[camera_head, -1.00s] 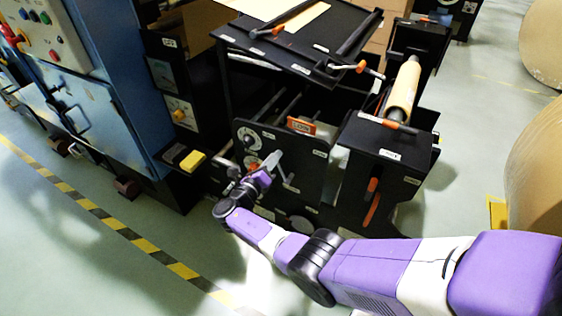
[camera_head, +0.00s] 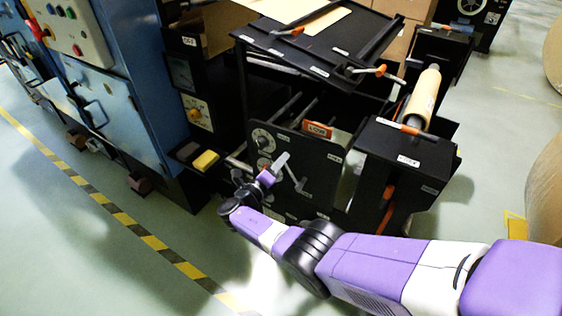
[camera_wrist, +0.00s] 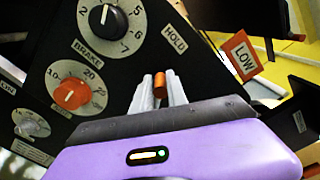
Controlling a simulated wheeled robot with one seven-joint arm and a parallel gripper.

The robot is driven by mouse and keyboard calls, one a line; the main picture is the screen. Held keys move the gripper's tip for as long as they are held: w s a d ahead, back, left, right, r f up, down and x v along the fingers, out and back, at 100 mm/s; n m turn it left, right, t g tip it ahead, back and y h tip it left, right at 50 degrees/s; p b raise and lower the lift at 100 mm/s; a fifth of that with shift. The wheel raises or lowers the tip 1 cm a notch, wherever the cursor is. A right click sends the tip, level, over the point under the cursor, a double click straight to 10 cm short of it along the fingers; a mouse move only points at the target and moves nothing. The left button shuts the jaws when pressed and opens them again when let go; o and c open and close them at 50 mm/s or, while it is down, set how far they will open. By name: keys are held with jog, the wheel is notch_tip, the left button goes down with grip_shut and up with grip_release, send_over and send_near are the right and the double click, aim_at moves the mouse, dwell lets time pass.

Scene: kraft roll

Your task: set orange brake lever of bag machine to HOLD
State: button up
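The orange brake lever (camera_wrist: 160,83) shows its tip as a short orange piece in the wrist view, below the HOLD label (camera_wrist: 175,38) and to the right of the BRAKE label (camera_wrist: 87,52). My gripper (camera_wrist: 161,90) has its two pale fingers on either side of this tip, close against it with no clear gap. In the head view my gripper (camera_head: 277,166) is at the black side panel (camera_head: 313,165) of the bag machine, and the lever cannot be made out there. The lever's shaft and pivot are hidden in the wrist view.
In the wrist view, an orange dial (camera_wrist: 70,93) and a black numbered knob (camera_wrist: 108,18) sit left of the lever. An orange-framed LOW sign (camera_wrist: 243,60) is to the right. A yellow block (camera_head: 205,161) sticks out left of the panel. Open floor lies in front.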

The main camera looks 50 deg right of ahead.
jog(key=o, duration=0.4)
jog(key=shift+s+f, duration=0.15)
jog(key=shift+f, duration=0.1)
jog(key=shift+c, duration=0.2)
jog(key=shift+o, duration=0.3)
jog(key=shift+r, duration=0.1)
jog(key=a+p, duration=0.1)
jog(key=a, duration=0.6)
jog(key=shift+s+a, duration=0.35)
jog(key=shift+s, duration=0.1)
